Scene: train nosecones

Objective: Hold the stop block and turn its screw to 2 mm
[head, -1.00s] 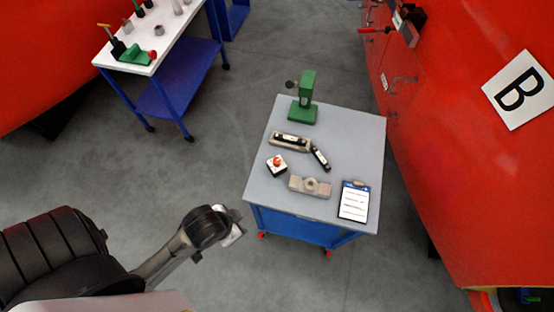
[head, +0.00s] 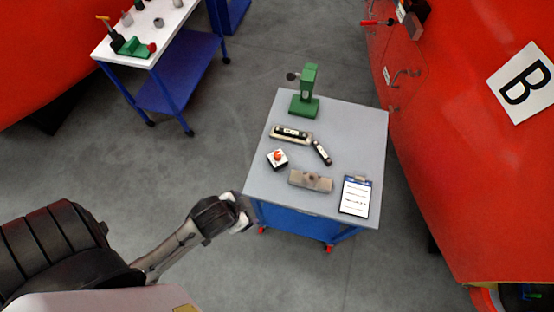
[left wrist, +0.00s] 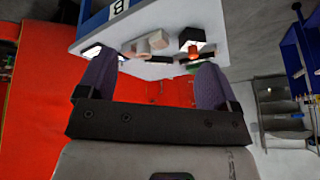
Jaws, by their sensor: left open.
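A tan block (head: 298,178) with a small round knob at its middle lies near the front edge of the grey table; it looks like the stop block. It also shows in the left wrist view (left wrist: 146,45), where the table appears upside down. The screw's setting is too small to read. My left gripper (head: 240,214) is just off the table's front left corner, apart from the block. In the left wrist view its two purple fingers (left wrist: 157,64) are spread with nothing between them. My right gripper is not in view.
The table (head: 355,130) also holds a green stand (head: 307,92), a dark bar in a tan holder (head: 291,134), a loose dark bar (head: 322,153), a red-button box (head: 277,159) and a clipboard (head: 356,196). A red body (head: 440,180) stands right; a white-topped cart (head: 165,35) stands back left.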

